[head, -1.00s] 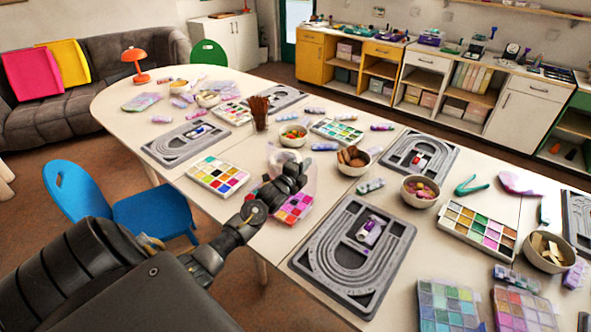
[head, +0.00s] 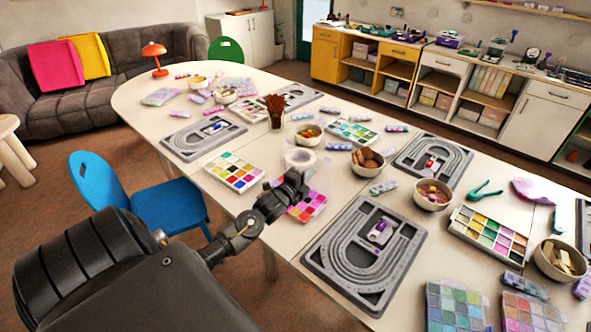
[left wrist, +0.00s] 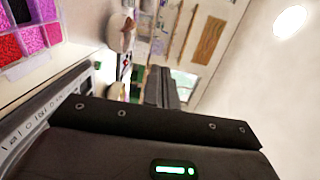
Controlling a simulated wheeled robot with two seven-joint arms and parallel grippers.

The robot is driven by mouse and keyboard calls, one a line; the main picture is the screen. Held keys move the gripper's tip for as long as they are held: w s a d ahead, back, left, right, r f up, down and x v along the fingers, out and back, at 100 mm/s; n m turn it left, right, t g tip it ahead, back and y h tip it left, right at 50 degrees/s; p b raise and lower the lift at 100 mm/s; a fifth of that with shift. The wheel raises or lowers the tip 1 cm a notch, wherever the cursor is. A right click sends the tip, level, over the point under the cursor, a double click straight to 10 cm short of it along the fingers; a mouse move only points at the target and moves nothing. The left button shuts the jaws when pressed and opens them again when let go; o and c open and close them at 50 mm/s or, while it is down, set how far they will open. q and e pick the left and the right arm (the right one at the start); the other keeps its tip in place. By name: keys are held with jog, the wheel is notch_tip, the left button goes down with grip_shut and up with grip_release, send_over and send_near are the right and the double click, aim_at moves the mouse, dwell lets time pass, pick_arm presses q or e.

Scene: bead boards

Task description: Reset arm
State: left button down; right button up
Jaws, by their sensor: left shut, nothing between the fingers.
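In the left wrist view, the dark gripper body fills the lower part, with bead compartments (left wrist: 38,32) at the upper left. My right gripper is not in view.
Bowls and several bead trays crowd the table. A blue chair (head: 140,195) stands at the near left side.

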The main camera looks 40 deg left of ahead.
pick_arm(q)
jog(key=s, duration=0.2)
jog(key=s+b, duration=0.1)
jog(key=s, duration=0.2)
jog(key=shift+s+d, duration=0.2)
jog(key=shift+s, duration=0.1)
